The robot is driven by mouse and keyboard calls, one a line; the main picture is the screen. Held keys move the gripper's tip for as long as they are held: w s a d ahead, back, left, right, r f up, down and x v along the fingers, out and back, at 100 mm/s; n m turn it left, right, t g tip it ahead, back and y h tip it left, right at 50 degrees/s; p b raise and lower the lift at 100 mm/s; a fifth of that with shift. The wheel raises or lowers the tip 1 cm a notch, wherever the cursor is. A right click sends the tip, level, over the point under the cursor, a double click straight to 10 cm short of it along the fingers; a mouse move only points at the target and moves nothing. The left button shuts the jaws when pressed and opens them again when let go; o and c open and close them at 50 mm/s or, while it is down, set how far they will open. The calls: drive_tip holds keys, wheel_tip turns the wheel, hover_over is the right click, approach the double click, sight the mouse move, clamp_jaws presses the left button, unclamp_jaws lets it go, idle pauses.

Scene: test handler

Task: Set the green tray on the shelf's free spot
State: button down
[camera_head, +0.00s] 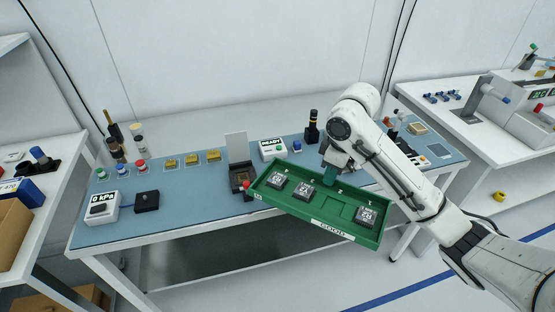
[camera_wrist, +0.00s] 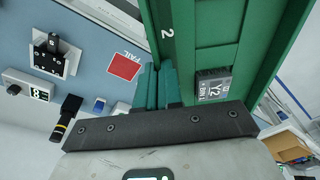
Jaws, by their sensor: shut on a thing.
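The green tray (camera_head: 340,208) is held up in front of the blue-topped bench, slightly tilted in the head view, its "GOOD" label facing me. It carries three dark square chips, and one pocket is empty. My gripper (camera_head: 334,172) is shut on the tray's far wall near its middle. In the wrist view the teal fingers of my gripper (camera_wrist: 160,85) meet the wall of the green tray (camera_wrist: 213,60), beside the number 2. The shelf's free spot cannot be made out for sure; a white shelf unit (camera_head: 72,150) stands at the left.
The bench (camera_head: 215,215) holds a kPa gauge (camera_head: 103,207), an open test socket (camera_head: 239,175), a READY box (camera_head: 272,150) and several small bottles and knobs. A red FAIL square (camera_wrist: 124,66) lies near my fingers. Another white table (camera_head: 475,120) stands at the right. The floor in front is clear.

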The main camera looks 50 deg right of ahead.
drive_tip(key=w+d+f+b, duration=0.1)
drive_tip(key=w+d+f, duration=0.1)
drive_tip(key=d, duration=0.1)
drive_tip(key=w+d+f+b, duration=0.1)
drive_tip(key=w+d+f, duration=0.1)
drive_tip(key=d+f, duration=0.1)
drive_tip(key=w+d+f+b, duration=0.1)
drive_tip(key=w+d+f, duration=0.1)
drive_tip(key=d, duration=0.3)
drive_tip(key=shift+w+d+f+b, duration=0.25)
drive_tip(key=shift+w+f+b, duration=0.15)
drive_tip(key=shift+f, duration=0.35)
drive_tip(key=shift+w+d+f, duration=0.15)
drive_tip(key=shift+d+f, duration=0.05)
drive_tip(key=shift+f, duration=0.2)
drive_tip(key=f, duration=0.2)
drive_tip(key=p, duration=0.1)
drive_tip(key=shift+d+f, duration=0.25)
drive_tip(key=shift+f, duration=0.15)
drive_tip(key=shift+w+f, duration=0.1)
drive_tip(key=shift+f, duration=0.4)
drive_tip(key=c, duration=1.7)
unclamp_jaws()
drive_tip(key=o, duration=0.4)
